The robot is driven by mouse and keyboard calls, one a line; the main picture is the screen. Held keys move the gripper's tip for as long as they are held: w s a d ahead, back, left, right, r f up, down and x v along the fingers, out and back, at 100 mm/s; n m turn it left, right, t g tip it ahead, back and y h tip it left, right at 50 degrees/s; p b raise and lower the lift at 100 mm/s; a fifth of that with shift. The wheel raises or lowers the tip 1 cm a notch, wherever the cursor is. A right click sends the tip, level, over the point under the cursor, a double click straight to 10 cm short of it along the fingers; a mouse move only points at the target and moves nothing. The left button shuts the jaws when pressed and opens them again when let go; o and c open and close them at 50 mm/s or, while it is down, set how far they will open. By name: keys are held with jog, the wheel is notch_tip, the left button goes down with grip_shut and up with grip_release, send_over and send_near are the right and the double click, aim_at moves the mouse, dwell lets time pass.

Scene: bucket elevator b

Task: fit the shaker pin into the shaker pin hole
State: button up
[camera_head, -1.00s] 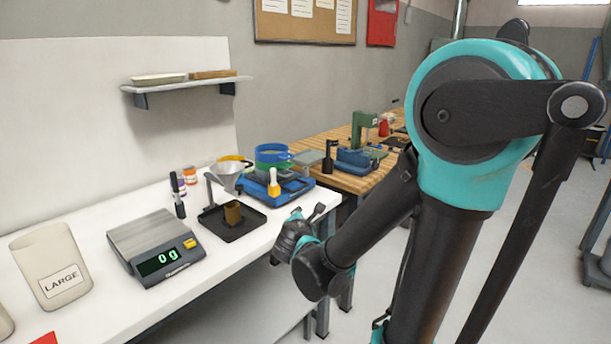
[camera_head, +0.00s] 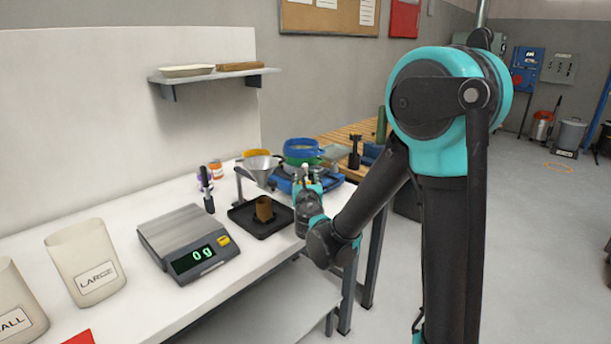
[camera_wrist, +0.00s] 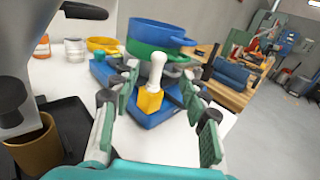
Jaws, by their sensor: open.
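The likely shaker pin (camera_wrist: 152,88), a white knob on a yellow block, stands upright on the blue shaker base (camera_wrist: 140,117) in the wrist view. My gripper (camera_wrist: 158,92) is open and empty, its fingers to either side of the pin in the picture; contact does not show. In the head view my gripper (camera_head: 308,193) is at the bench's right edge, in front of the shaker, and hides most of the pin. The shaker (camera_head: 335,180) carries blue and green sieve pans (camera_head: 303,151). I cannot make out the pin hole.
A black tray (camera_head: 243,218) with a brown cup (camera_head: 264,208) and a metal funnel (camera_head: 262,168) on a stand are left of my gripper. A scale (camera_head: 183,230) reading 0 g and labelled beakers (camera_head: 85,262) are further left. Wooden benches (camera_head: 345,138) stand behind.

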aim_at(305, 165)
jog(key=shift+w+a+f, duration=0.1)
jog(key=shift+w+a, duration=0.1)
jog(key=shift+w, duration=1.1)
jog(key=shift+w+a+r, duration=0.1)
jog(key=shift+w+a, duration=0.1)
jog(key=shift+w, duration=1.05)
jog(key=shift+w+a+f, duration=0.1)
jog(key=shift+w+a, duration=0.1)
jog(key=shift+w, duration=1.1)
jog(key=shift+c, duration=0.4)
grip_shut()
